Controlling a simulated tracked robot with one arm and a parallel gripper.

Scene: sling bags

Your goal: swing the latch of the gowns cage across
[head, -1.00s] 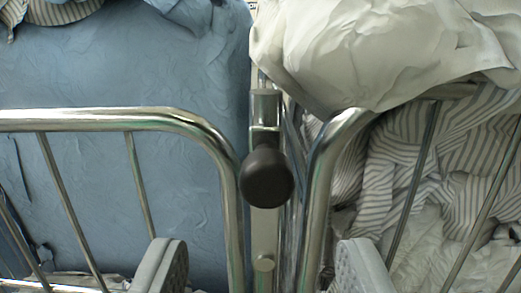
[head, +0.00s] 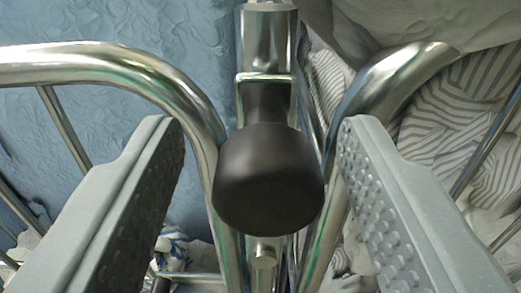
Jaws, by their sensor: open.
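The latch has a dark round knob (head: 268,180) on a metal bar. It hangs down in the middle of the view, in front of an upright metal plate (head: 265,35) between two cage frames. My gripper (head: 258,135) is open, with one grey finger on each side of the knob. Neither finger appears to touch it. The far part of the latch behind the knob is hidden. No label shows which cage holds the gowns.
The left cage's curved rail (head: 110,62) and the right cage's rail (head: 385,85) stand close beside the latch. Blue fabric (head: 160,85) fills the left cage. Striped cloth (head: 485,125) and pale cloth are behind the right rail.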

